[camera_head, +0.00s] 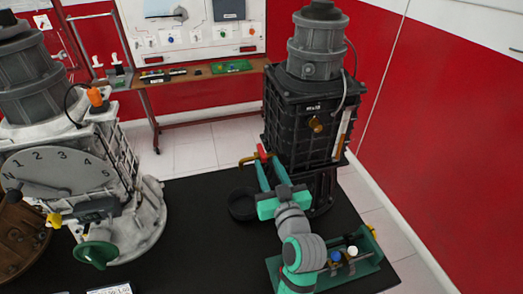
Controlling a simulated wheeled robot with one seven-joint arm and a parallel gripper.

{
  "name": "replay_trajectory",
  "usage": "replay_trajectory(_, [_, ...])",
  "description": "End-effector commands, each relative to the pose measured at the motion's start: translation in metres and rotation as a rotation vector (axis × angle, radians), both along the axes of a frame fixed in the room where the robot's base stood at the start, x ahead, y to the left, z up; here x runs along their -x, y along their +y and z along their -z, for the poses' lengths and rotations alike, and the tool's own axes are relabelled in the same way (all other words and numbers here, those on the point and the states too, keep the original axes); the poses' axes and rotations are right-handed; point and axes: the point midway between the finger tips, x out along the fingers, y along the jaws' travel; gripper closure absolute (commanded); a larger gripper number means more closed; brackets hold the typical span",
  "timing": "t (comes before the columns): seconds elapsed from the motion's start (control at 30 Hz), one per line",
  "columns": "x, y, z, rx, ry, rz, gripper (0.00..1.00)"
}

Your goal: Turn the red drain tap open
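The red drain tap (262,150) is a small red handle with brass-coloured parts low on the left side of the dark engine unit (300,125). My gripper (268,163) reaches up to it from the front, its two teal fingers apart with a gap between them. The fingertips are right at the tap and cover part of it. I cannot tell whether they touch the handle. A black round pan (242,204) stands on the black bench below and left of the tap, partly behind my gripper.
A grey engine trainer with a numbered dial (58,172) and a green funnel-like part (95,254) stands at left. A green tray (356,265) with small bottles lies at right beside my arm. The black bench top (200,240) is clear between.

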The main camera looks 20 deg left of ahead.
Motion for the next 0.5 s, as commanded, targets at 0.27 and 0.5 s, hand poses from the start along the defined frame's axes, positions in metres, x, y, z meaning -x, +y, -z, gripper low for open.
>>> replay_trajectory(0.27, [-0.038, 0.029, -0.001, -0.001, -0.001, -0.004, 0.69])
replay_trajectory(0.5, [-0.053, 0.040, 0.000, -0.001, -0.001, -0.006, 0.69])
